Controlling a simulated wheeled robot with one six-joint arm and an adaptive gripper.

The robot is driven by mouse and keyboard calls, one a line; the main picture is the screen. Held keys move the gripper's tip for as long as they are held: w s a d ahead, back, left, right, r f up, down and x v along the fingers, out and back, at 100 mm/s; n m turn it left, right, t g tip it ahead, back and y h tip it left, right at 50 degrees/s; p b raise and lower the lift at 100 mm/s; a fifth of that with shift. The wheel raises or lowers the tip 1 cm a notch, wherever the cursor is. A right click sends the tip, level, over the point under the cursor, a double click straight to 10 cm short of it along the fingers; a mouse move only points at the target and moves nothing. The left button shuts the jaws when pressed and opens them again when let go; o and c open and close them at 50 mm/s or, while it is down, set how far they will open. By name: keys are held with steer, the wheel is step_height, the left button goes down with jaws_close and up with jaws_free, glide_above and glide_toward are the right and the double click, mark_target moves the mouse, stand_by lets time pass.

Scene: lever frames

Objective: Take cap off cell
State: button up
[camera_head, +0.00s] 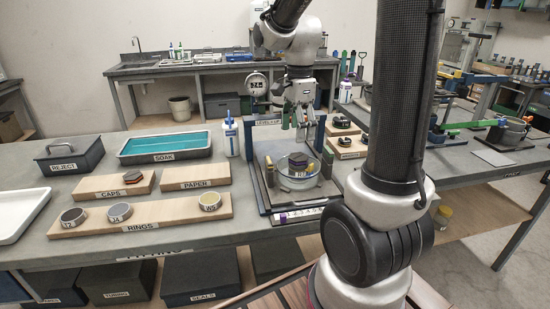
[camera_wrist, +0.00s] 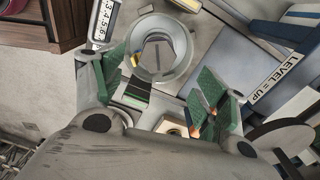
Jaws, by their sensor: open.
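The cell (camera_head: 299,181) is a clear round vessel on the base of the lever frame in the head view. A dark brown, many-sided cap (camera_head: 298,159) shows at its top; I cannot tell how firmly it sits. My gripper (camera_head: 297,122) is open and empty, well above the cell, under the frame's upper part. In the wrist view my gripper (camera_wrist: 160,92) shows two spread green-padded fingers.
The frame's blue post (camera_head: 320,133) stands close to the gripper. The CAPS board (camera_head: 113,188) at left holds a many-sided cap (camera_head: 141,182). The PAPER board (camera_head: 196,177) looks bare. The RINGS board (camera_head: 165,213) holds three rings. A SOAK tray (camera_head: 165,157) stands behind.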

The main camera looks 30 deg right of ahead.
mark_target(295, 157)
steer(key=shift+s+m, duration=0.1)
steer(key=shift+m, duration=0.5)
steer(key=shift+f, duration=0.15)
steer(key=shift+m, duration=0.3)
steer(key=f, duration=0.7)
steer(key=shift+a+f, duration=0.25)
steer(key=shift+f, duration=0.05)
steer(key=c, duration=1.3)
